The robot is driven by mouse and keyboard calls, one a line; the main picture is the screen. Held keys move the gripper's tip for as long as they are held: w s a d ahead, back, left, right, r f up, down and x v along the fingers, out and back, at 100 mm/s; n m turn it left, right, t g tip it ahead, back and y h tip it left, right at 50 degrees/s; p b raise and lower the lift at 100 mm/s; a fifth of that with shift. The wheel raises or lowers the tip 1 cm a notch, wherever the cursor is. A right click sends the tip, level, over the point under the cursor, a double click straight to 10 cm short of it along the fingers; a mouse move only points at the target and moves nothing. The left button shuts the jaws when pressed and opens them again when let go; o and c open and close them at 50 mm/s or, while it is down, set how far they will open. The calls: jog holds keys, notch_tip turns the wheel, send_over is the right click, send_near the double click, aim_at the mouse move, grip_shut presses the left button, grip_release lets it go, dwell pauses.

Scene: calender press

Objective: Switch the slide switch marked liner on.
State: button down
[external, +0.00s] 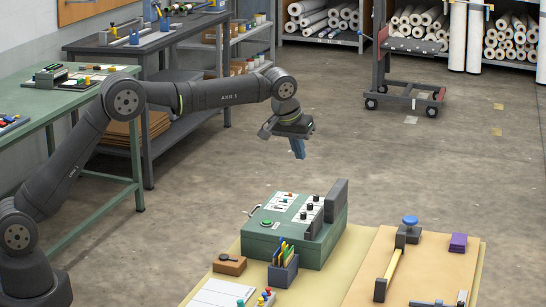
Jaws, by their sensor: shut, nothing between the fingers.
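A green control box (318,250) stands on the table in the lower middle of the external view. Its top carries white label plates, a green button (266,223), black knobs (310,206) and small coloured parts. The markings are too small to read, so I cannot tell which part is the liner slide switch or how it is set. My gripper (299,153) points down in the air above and beyond the box, apart from it. Its fingers are shut and empty.
A dark upright block (335,201) rises at the box's right side. A pen holder (283,269) stands before the box, with a small wooden block (229,265) to its left. A board with a blue-knobbed clamp (410,221) lies to the right. The air around my gripper is clear.

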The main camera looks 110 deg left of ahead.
jog(key=t, duration=0.2)
send_over(274, 206)
notch_tip(274, 206, down, 3)
jog(key=s+d+f+n+t, duration=0.1)
jog(key=s+d+f+t, duration=0.1)
jog(key=s, duration=0.9)
jog(key=shift+s+d+f+y, duration=0.2)
jog(key=shift+d+f+y, duration=0.35)
jog(key=shift+d, duration=0.6)
jog(key=shift+f, duration=0.15)
jog(key=x, duration=0.3)
jog(key=w+x, duration=0.1)
jog(key=x, duration=0.3)
jog(key=w+r+x, duration=0.1)
jog(key=x, duration=0.3)
jog(key=shift+d+f, duration=0.1)
jog(key=shift+d, duration=0.25)
jog(key=shift+w, duration=0.8)
